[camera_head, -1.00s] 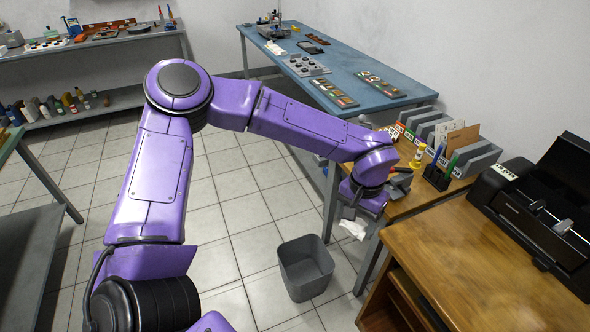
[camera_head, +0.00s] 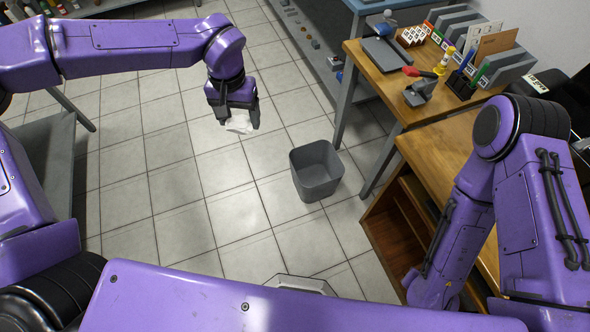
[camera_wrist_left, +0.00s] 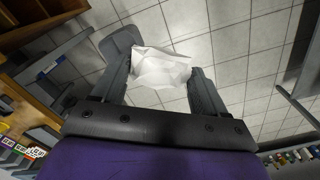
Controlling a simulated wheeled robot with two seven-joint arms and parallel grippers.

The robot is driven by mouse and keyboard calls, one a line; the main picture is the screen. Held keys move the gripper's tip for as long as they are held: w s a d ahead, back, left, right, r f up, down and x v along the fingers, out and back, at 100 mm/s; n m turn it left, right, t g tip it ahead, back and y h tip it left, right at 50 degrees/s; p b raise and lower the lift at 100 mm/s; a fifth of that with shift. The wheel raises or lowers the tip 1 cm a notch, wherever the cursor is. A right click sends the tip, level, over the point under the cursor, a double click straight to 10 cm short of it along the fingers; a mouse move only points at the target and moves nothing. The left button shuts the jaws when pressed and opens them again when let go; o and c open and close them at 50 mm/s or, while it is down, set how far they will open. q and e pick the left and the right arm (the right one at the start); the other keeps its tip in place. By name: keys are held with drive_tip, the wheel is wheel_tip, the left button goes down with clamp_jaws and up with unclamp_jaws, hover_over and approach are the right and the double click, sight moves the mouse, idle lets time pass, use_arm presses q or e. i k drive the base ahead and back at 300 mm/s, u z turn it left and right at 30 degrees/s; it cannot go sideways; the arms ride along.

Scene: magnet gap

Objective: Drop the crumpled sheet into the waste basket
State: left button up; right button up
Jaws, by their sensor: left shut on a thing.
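The crumpled sheet (camera_head: 239,123) is white and hangs at the tips of my left gripper (camera_head: 236,118) in the head view. In the left wrist view the sheet (camera_wrist_left: 160,68) sits between the two fingers of the left gripper (camera_wrist_left: 162,75), which is shut on it. The grey waste basket (camera_head: 317,172) stands on the tiled floor, to the right of and below the gripper in the head view. The basket (camera_wrist_left: 121,42) also shows in the left wrist view, partly hidden behind the sheet and a finger. My right arm is at the right of the head view; its gripper is not visible.
A wooden desk (camera_head: 455,140) with an open shelf stands right of the basket. A wooden bench (camera_head: 385,80) behind it holds a stapler-like tool (camera_head: 419,92) and file holders. A grey table (camera_head: 45,150) is at the left. The floor between gripper and basket is clear.

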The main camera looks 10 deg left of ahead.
sight(311, 182)
drive_tip(key=u, duration=0.85)
drive_tip(key=k, duration=1.05)
drive_tip(key=u, duration=1.25)
drive_tip(key=i, duration=0.45)
drive_tip(key=z, duration=0.9)
drive_tip(key=i, duration=1.7)
drive_tip(key=z, duration=2)
drive_tip(key=i, duration=0.6)
drive_tip(key=z, duration=0.5)
